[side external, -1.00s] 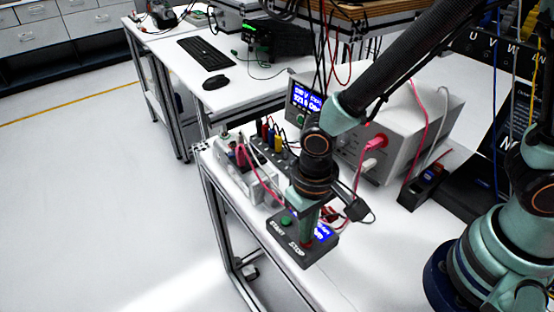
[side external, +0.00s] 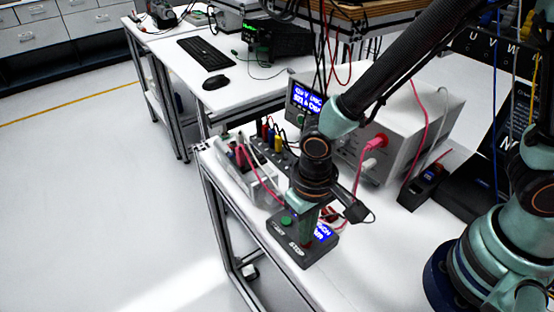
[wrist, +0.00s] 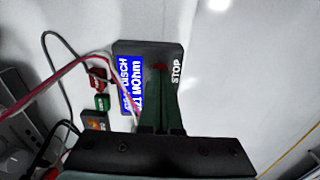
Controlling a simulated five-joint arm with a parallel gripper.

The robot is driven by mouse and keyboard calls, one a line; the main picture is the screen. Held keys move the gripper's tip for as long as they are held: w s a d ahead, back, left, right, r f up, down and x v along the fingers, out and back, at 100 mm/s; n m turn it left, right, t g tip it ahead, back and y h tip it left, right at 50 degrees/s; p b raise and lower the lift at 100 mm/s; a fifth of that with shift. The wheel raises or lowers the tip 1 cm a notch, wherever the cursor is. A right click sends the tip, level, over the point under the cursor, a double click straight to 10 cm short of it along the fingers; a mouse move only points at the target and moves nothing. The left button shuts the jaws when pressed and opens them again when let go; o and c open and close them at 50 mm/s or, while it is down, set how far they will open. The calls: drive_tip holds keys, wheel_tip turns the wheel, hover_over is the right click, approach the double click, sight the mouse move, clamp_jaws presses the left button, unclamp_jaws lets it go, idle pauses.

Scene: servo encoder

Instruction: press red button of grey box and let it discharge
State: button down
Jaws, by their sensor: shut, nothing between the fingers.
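The grey box (side external: 316,254) is a small dark control box on the bench near its left edge, with START and STOP labels. Its green button (side external: 287,219) shows in the side view. The red button (wrist: 159,66) shows just beyond my fingertips in the wrist view, beside the STOP label. My gripper (side external: 304,243) is shut and empty, pointing down with its fingertips over the STOP side. The fingertips also show in the wrist view (wrist: 160,74). I cannot tell if they touch the button. The box's blue display (wrist: 130,85) reads "DISCH" and "MOhm", partly hidden by a finger.
A large light-grey instrument (side external: 435,100) with a lit blue screen (side external: 306,97) and red leads stands behind. A terminal block (side external: 278,150) and a cabled unit (side external: 250,180) sit left of my wrist. A small dark block (side external: 424,186) is to the right. The bench front is clear.

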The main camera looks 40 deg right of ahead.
drive_tip(key=shift+r, duration=1)
wheel_tip(320, 180, up, 8)
drive_tip(key=shift+f, duration=0.25)
idle(0.5)
drive_tip(key=w+a+r, duration=0.6)
drive_tip(key=w+r, duration=0.1)
drive_tip(key=w, duration=0.1)
